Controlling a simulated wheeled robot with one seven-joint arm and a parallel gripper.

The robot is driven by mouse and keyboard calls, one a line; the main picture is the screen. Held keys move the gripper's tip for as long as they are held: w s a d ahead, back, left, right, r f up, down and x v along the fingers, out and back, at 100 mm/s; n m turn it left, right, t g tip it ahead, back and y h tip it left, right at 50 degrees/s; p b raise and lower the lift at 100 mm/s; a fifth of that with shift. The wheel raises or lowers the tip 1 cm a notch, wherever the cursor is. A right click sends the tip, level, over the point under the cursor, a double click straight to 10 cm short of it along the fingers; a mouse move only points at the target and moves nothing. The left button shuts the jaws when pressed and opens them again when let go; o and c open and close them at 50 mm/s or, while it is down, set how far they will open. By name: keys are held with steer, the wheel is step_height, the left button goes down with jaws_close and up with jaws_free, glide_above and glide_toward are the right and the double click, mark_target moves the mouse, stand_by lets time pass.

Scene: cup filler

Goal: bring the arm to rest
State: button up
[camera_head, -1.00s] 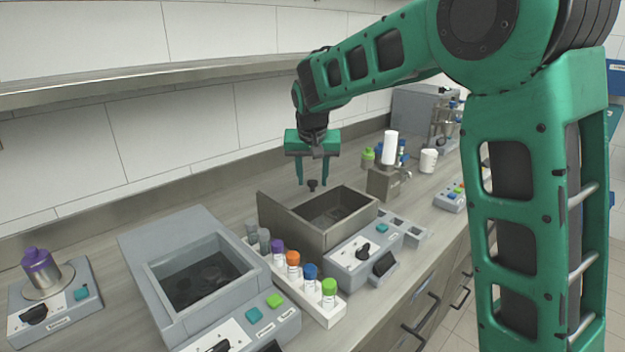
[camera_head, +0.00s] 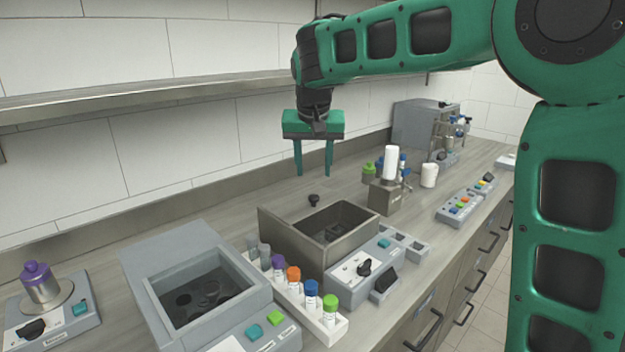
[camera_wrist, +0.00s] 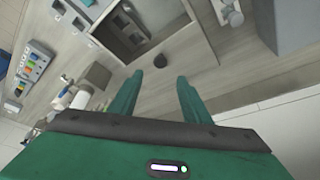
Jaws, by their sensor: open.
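My gripper (camera_head: 314,167) is open and empty, pointing down in the air above the back of the steel basin (camera_head: 290,240) on the bench. Its two green fingers are apart. In the wrist view the fingers of my gripper (camera_wrist: 158,92) show with nothing between them. A small black knob (camera_head: 313,200) stands just below the fingertips, behind the basin; it also shows in the wrist view (camera_wrist: 160,61), clear of the fingers. My green arm reaches in from the right.
A rack (camera_head: 318,322) holds several colour-capped tubes beside the grey bath unit (camera_head: 190,235). A purple-lidded container (camera_head: 40,283) stands at the left. A white cylinder (camera_head: 391,163) and a green-capped bottle (camera_head: 368,172) stand right of my gripper. A steel shelf (camera_head: 150,101) runs along the wall.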

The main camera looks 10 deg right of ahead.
steer(key=shift+s+r, duration=0.2)
steer(key=shift+r, duration=0.25)
steer(key=s+d+f+m+g, duration=0.1)
steer(key=s+d+f, duration=0.2)
steer(key=s+d, duration=0.65)
steer(key=s+d+f+m+g, duration=0.1)
steer(key=s+d+f, duration=0.2)
steer(key=s+d, duration=0.6)
steer(key=s+d+f, duration=0.1)
steer(key=s+f, duration=0.2)
steer(key=s, duration=0.4)
steer(key=s+d+f+m+g+y, duration=0.1)
steer(key=s+d+f, duration=0.1)
steer(key=s, duration=0.5)
steer(key=s+d+f+g, duration=0.1)
steer(key=s+f, duration=0.3)
steer(key=s, duration=0.3)
steer(key=shift+s+d+f, duration=0.35)
steer(key=shift+d+f, duration=0.05)
steer(key=shift+w, duration=0.15)
